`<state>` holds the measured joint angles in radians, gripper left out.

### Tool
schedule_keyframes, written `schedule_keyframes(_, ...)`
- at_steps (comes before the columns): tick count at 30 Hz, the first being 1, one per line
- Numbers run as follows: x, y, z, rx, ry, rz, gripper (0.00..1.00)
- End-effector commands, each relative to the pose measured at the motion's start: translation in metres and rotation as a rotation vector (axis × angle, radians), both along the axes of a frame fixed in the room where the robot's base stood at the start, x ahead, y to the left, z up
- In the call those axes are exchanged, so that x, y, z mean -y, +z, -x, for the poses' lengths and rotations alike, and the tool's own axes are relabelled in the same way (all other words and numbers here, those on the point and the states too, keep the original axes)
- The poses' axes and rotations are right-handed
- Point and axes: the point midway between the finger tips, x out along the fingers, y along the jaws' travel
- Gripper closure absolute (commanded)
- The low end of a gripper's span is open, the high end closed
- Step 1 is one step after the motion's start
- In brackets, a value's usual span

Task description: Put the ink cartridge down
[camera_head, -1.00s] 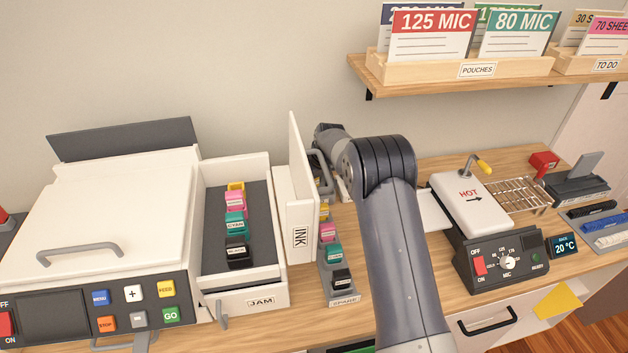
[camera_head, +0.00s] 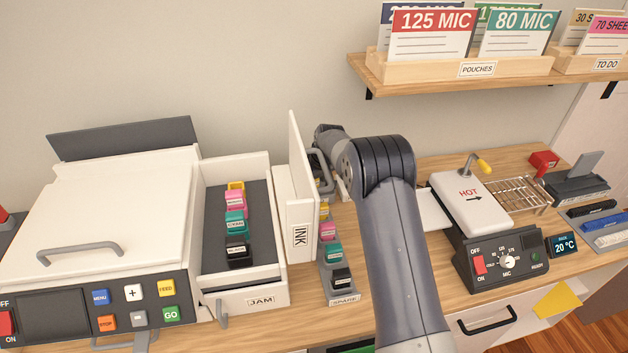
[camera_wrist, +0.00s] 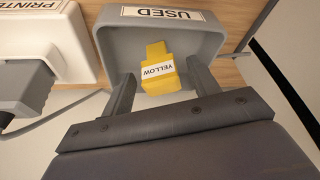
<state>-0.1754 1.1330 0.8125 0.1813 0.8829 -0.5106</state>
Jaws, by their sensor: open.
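A yellow ink cartridge (camera_wrist: 158,72) with a YELLOW label lies inside the grey bin marked USED (camera_wrist: 212,32) in the wrist view. My gripper (camera_wrist: 148,88) is open, with its two fingers apart at the bin's near side, one on each side of the cartridge. The fingers appear clear of the cartridge. In the head view the door marked INK (camera_head: 303,200) and my arm hide the gripper and most of the bin.
The printer's open ink bay (camera_head: 262,225) holds several cartridges. A SPARE rack (camera_head: 345,298) with more cartridges stands between the door and my arm. The laminator marked HOT (camera_head: 468,205) is to the right. A white PRINTER-labelled unit (camera_wrist: 50,35) flanks the bin.

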Motion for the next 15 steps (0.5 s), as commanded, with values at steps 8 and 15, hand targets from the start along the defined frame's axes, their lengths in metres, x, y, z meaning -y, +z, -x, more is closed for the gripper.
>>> schedule_keyframes(8, 0.009, 0.045, 0.012, 0.004, -0.001, -0.001, 0.43)
schedule_keyframes(15, 0.018, 0.089, 0.026, 0.004, -0.001, 0.0, 0.43)
